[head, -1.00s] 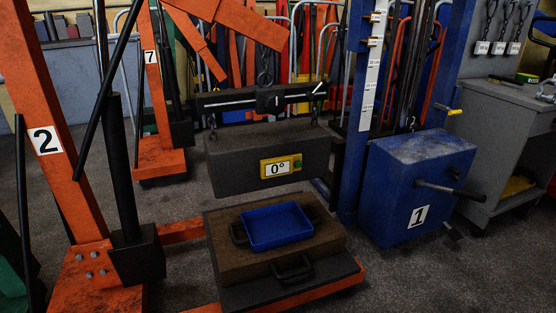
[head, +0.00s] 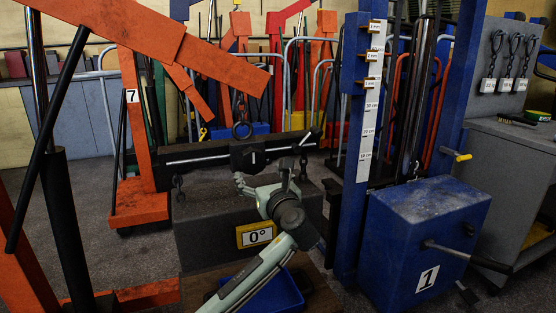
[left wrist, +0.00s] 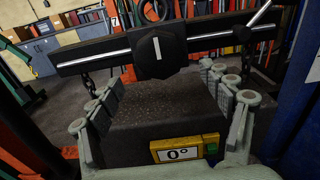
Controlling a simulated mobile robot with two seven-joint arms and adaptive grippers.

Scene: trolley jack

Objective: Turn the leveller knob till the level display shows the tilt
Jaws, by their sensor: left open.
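The leveller is a dark bar (head: 205,160) with a central block marked I, hung from the orange crane's hook (head: 241,130). Its knob (head: 303,146) at the right end has a thin pale handle; the knob also shows in the left wrist view (left wrist: 243,33). The yellow-framed level display (head: 257,236) on the hanging dark block (head: 205,235) reads 0°, as in the left wrist view (left wrist: 182,154). My left gripper (head: 266,180) is open in front of the bar, left of and below the knob, apparently holding nothing. My right gripper is not in view.
A blue jack box (head: 405,240) marked 1 and its blue post with a white scale (head: 371,115) stand close right of the knob. An orange boom (head: 160,45) slants overhead. A blue tray (head: 285,297) lies below the block. A grey cabinet (head: 515,170) stands at right.

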